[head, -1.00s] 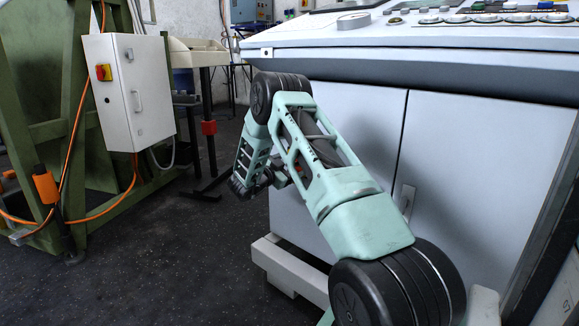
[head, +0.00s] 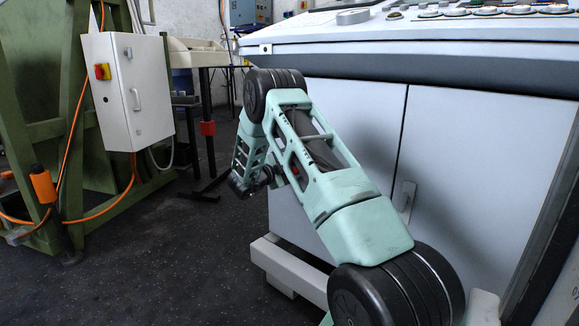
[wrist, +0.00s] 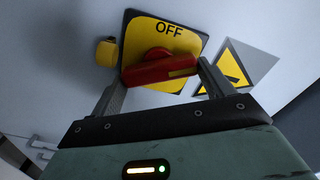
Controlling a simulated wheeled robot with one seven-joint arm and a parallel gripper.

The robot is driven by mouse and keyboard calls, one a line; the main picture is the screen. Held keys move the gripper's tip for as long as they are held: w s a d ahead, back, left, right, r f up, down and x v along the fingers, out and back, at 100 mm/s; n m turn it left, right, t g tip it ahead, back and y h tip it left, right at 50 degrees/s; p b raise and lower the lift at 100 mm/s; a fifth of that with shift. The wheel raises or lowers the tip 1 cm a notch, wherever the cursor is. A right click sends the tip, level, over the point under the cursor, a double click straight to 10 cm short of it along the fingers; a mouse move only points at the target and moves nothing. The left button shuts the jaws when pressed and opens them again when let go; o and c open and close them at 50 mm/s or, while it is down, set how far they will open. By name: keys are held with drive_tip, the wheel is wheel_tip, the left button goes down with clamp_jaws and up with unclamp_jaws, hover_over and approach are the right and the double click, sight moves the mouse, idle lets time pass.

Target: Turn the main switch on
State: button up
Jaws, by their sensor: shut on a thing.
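The main switch's red handle (wrist: 158,68) sits on a yellow plate (wrist: 192,42) in the wrist view. The word OFF is printed on the plate above the handle. The handle lies roughly level across the plate, its right end slightly higher. My gripper (wrist: 162,73) is shut on the handle, with one finger at its left end and one at its right end. In the head view my arm reaches down along the left end of the grey console, and the fingers and this switch are hidden there.
A yellow part (wrist: 106,53) and a yellow warning sign (wrist: 238,68) flank the switch plate. In the head view, the grey console (head: 345,130) stands close beside my arm. A white box (head: 128,95) with another red-yellow switch (head: 102,72) hangs at left. Dark floor (head: 190,250) lies clear between.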

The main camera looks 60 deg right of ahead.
drive_tip(key=shift+f, duration=0.1)
drive_tip(key=o, duration=0.9)
drive_tip(key=shift+o, duration=0.2)
drive_tip(key=shift+a, duration=0.15)
drive_tip(key=w+a+p, duration=0.2)
drive_tip(key=a+p, duration=0.2)
drive_tip(key=a, duration=1.3)
drive_tip(key=shift+p, duration=0.3)
drive_tip(key=shift+a, duration=0.1)
drive_tip(key=shift+c, duration=0.3)
